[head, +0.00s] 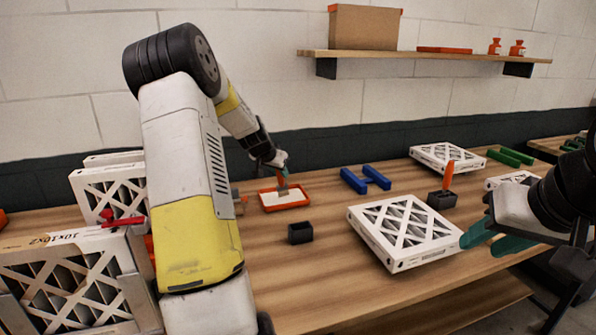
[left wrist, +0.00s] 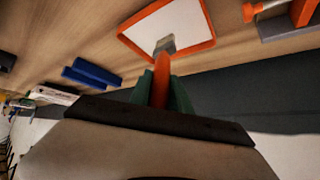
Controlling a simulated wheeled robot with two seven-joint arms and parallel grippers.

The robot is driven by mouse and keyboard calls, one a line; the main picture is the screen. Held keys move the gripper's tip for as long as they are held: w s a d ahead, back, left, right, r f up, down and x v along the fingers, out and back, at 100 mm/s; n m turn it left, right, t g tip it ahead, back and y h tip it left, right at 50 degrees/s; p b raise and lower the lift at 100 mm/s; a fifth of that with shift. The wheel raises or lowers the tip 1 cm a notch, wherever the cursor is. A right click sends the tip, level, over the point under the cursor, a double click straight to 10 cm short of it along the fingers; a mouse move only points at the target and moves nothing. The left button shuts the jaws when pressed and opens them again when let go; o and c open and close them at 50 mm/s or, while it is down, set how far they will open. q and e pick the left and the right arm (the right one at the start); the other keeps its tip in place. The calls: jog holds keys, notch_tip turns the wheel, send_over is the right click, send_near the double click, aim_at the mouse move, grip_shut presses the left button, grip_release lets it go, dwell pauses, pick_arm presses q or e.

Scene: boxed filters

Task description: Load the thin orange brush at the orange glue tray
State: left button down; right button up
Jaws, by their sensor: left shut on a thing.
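The orange glue tray (head: 286,207) has an orange rim and a white inside, and lies on the bench near the wall. It also shows in the left wrist view (left wrist: 197,49). My left gripper (head: 280,164) is above the tray, shut on the orange brush (left wrist: 161,78) by its handle. The brush's grey head points down at the tray's white surface in the left wrist view; I cannot tell for sure whether it touches. My right gripper (head: 487,238) has its green fingers apart, empty, by the right filter's edge.
A black holder (head: 300,233) stands empty in front of the tray. Another black holder (head: 441,200) has an orange-handled tool (head: 448,174) in it. A white filter (head: 405,232), blue blocks (head: 354,181) and green blocks (head: 510,156) lie to the right. Filters (head: 70,290) stand at left.

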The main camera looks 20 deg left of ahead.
pick_arm(q)
jog(key=shift+f, duration=0.5)
dwell(1.2)
jog(key=shift+r, duration=0.1)
jog(key=shift+r, duration=3.45)
